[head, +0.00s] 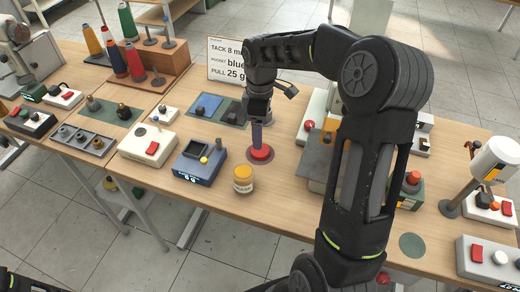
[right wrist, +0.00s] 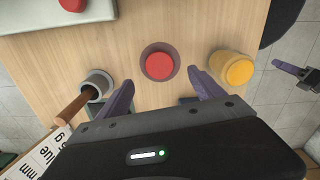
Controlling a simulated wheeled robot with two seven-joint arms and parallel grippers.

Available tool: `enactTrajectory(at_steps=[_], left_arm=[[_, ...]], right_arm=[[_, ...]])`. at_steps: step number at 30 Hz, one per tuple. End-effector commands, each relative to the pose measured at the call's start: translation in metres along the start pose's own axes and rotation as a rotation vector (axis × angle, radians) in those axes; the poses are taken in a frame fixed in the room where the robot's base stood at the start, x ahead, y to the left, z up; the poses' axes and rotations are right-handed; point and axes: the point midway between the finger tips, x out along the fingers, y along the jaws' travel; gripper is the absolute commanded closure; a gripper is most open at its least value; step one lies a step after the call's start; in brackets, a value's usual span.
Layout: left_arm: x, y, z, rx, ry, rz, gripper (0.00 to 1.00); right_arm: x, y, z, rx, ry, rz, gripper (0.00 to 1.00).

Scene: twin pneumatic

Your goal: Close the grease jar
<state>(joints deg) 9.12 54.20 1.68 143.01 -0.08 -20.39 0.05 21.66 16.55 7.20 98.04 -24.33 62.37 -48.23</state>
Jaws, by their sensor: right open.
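The grease jar (head: 243,179) stands upright on the wooden bench near its front edge, with a pale label and yellow-orange top; it also shows in the right wrist view (right wrist: 237,69). A red round piece (head: 260,153), which looks like its lid, lies on a dark round patch just behind and right of the jar. It shows in the right wrist view (right wrist: 159,66). My right gripper (head: 257,146) points down over the red piece. Its purple fingers (right wrist: 161,79) are apart, with nothing held. My left gripper (right wrist: 289,69) shows small at the right wrist view's edge; its opening is unclear.
A blue scale-like box (head: 200,162) stands left of the jar. A switch box with a red button (head: 148,145) is further left. A lettered card (head: 227,62) stands behind. A grey cup with a brown handle (right wrist: 97,83) is near my right gripper.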

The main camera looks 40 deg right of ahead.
Motion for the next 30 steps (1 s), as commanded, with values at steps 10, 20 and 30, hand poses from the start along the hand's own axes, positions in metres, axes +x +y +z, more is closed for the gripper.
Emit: enactTrajectory(at_steps=[10, 20, 30], left_arm=[[-0.002, 0.001, 0.0, 0.0, 0.0, 0.0, 0.64], [-0.002, 0.001, 0.0, 0.0, 0.0, 0.0, 0.64], [-0.01, 0.004, 0.0, 0.0, 0.0, 0.0, 0.64]], right_arm=[[0.025, 0.0, 0.0, -0.001, -0.001, -0.001, 0.23], [0.028, 0.0, 0.0, 0.0, -0.001, -0.001, 0.23], [0.069, 0.001, -0.002, 0.0, -0.002, -0.004, 0.23]])
